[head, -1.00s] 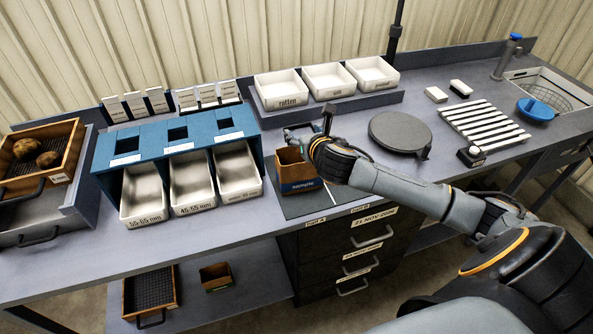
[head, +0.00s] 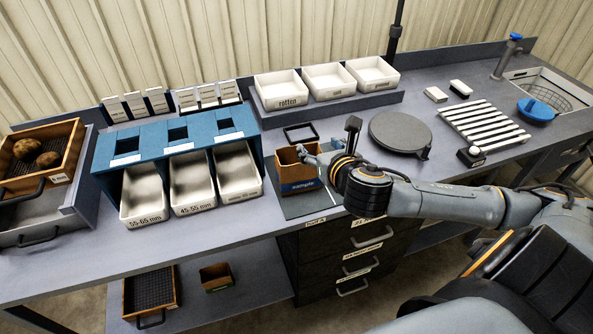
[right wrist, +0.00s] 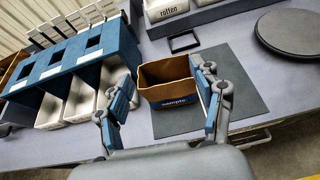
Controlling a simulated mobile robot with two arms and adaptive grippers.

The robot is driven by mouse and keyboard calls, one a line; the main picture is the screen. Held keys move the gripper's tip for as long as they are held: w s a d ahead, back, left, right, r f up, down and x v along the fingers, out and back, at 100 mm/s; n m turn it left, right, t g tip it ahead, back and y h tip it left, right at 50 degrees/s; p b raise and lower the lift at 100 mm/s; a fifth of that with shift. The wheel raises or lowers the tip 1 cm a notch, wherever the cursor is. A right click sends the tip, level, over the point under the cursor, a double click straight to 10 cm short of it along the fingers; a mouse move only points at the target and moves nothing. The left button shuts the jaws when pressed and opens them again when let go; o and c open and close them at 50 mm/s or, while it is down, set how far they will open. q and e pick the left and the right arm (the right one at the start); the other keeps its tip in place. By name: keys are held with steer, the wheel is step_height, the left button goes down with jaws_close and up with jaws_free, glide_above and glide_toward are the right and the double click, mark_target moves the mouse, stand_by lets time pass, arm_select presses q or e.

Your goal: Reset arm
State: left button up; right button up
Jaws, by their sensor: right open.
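My right gripper (head: 312,153) is above the grey mat on the bench, just right of a small brown box labelled "sample" (head: 297,186). In the right wrist view my right gripper (right wrist: 163,98) is open, with its two blue-padded fingers wide apart. The sample box (right wrist: 168,93) shows beyond and between the fingers there, and it looks empty. The box stands upright on the dark mat (head: 314,204). Whether a finger touches the box is not clear. My left gripper is not in view.
A blue sorter (head: 178,152) with white bins stands left of the mat. White trays (head: 281,103) line the back shelf. A round dark plate (head: 400,132) and a slatted rack (head: 485,126) lie to the right. A wooden crate (head: 70,153) with potatoes is at far left.

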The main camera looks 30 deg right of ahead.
stand_by(0.4)
steer(key=s+a+f+m+g+y, duration=0.1)
steer(key=s+a+f+m+g, duration=0.2)
steer(key=s+a+f+m, duration=0.5)
steer(key=s+a+f+m+g+y, duration=0.1)
steer(key=s+f+m+g+y, duration=0.2)
steer(key=s+m, duration=0.65)
steer(key=s+a+f+m+g, duration=0.3)
steer(key=s+a+f+m, duration=0.35)
steer(key=m, duration=0.65)
step_height(320, 180, down, 32)
steer(key=d+g+b, duration=0.2)
steer(key=b, duration=0.2)
steer(key=s+d+f+g+b, duration=0.1)
steer(key=s+d+f+b, duration=0.1)
steer(key=s+f, duration=1.4)
step_height(320, 180, down, 3)
steer(key=shift+s+d+r+b, duration=0.15)
steer(key=shift+s+d+b, duration=0.2)
steer(key=shift+b, duration=0.2)
